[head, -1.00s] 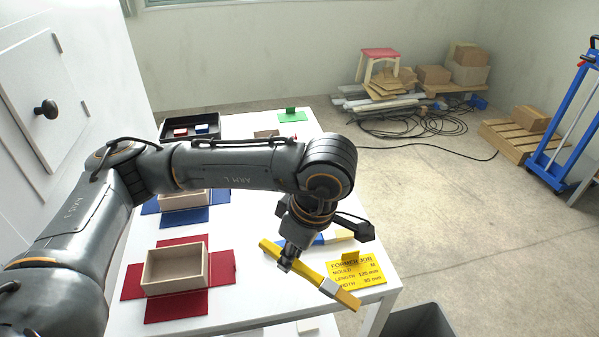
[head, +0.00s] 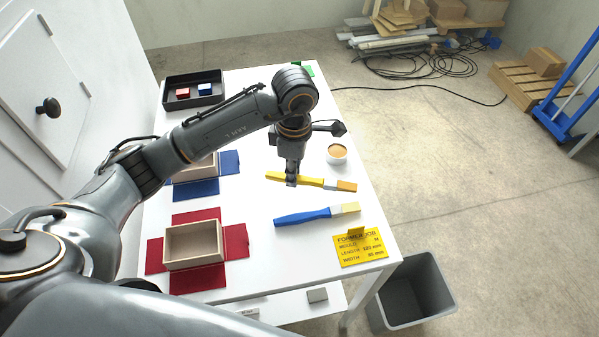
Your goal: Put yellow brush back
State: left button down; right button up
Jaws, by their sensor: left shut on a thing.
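My right gripper is not in view.
A small white pot (head: 337,154) with orange-brown contents stands behind the bristles. A red sheet with a wooden mould (head: 194,244) lies left. A black tray (head: 194,103) is at the back; a grey bin (head: 413,292) stands on the floor.

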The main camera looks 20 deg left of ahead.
aim_at(298, 187)
pick_arm(q)
jog(key=w+f+p, duration=0.1)
jog(key=w+f, duration=0.1)
jog(key=f, duration=0.1)
jog(key=shift+w+f, duration=0.1)
jog(key=shift+w, duration=0.3)
jog(key=shift+w+f+p, duration=0.15)
jog(key=shift+f+p, duration=0.2)
notch_tip(298, 187, down, 2)
jog(key=shift+f+p, duration=0.1)
jog(key=shift+p, duration=0.6)
jog(key=shift+f, duration=0.25)
jog(key=shift+f, duration=0.1)
jog(key=c, duration=1.6)
grip_release()
jog(key=shift+f, duration=0.1)
jog(key=o, duration=0.4)
